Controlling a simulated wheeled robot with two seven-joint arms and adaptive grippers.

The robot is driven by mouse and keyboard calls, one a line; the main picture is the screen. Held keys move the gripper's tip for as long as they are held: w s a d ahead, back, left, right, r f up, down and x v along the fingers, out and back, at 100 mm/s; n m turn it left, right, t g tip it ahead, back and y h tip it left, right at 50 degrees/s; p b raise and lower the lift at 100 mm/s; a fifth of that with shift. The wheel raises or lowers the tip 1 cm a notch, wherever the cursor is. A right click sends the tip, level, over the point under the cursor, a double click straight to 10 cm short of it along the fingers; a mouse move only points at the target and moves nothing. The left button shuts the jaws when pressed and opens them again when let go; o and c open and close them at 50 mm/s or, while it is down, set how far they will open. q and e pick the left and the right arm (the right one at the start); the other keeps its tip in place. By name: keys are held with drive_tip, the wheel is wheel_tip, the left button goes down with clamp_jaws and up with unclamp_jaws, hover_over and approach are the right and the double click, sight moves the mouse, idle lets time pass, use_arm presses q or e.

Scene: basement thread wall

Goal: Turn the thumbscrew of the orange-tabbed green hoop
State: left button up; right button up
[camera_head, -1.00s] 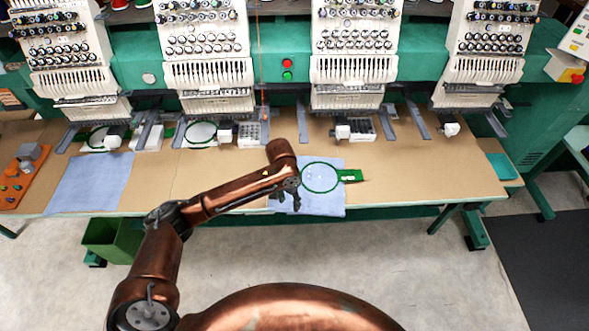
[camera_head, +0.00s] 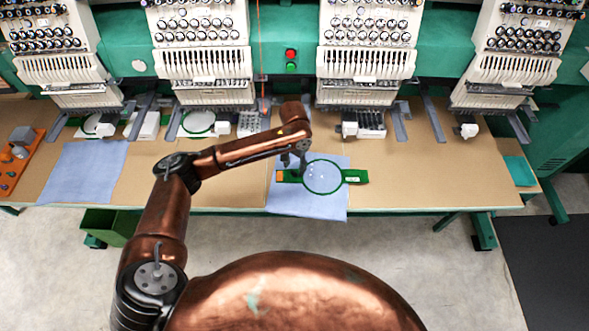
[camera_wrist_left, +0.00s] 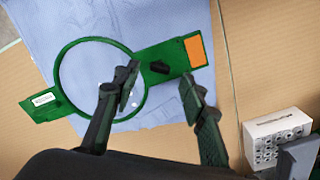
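The green hoop (camera_head: 308,190) lies on a light blue cloth (camera_head: 305,208) at the table's front middle. Its orange tab (camera_head: 280,176) is on the left side and a green tab (camera_head: 355,177) on the right. In the left wrist view the hoop (camera_wrist_left: 59,84) has the orange tab (camera_wrist_left: 186,52) at upper right. The dark thumbscrew (camera_wrist_left: 160,67) sits between ring and orange tab. My left gripper (camera_wrist_left: 159,77) is open, its fingertips apart on either side of the thumbscrew; contact cannot be told. In the head view my left gripper (camera_head: 294,160) is over the hoop's left side.
Embroidery machine heads (camera_head: 368,50) line the back above the table. A white holder (camera_head: 248,124) stands behind the gripper; it shows in the left wrist view (camera_wrist_left: 279,134). Another blue cloth (camera_head: 85,171) lies left. The tan table (camera_head: 440,180) is clear to the right.

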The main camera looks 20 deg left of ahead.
sight(294, 173)
use_arm(q)
wheel_tip(294, 173, down, 3)
drive_tip(key=shift+w+r, duration=0.15)
drive_tip(key=shift+r, duration=0.05)
drive_tip(key=shift+f, duration=0.45)
drive_tip(key=c, duration=0.6)
clamp_jaws()
use_arm(e)
drive_tip(key=shift+w+f, duration=0.15)
drive_tip(key=shift+w, duration=0.2)
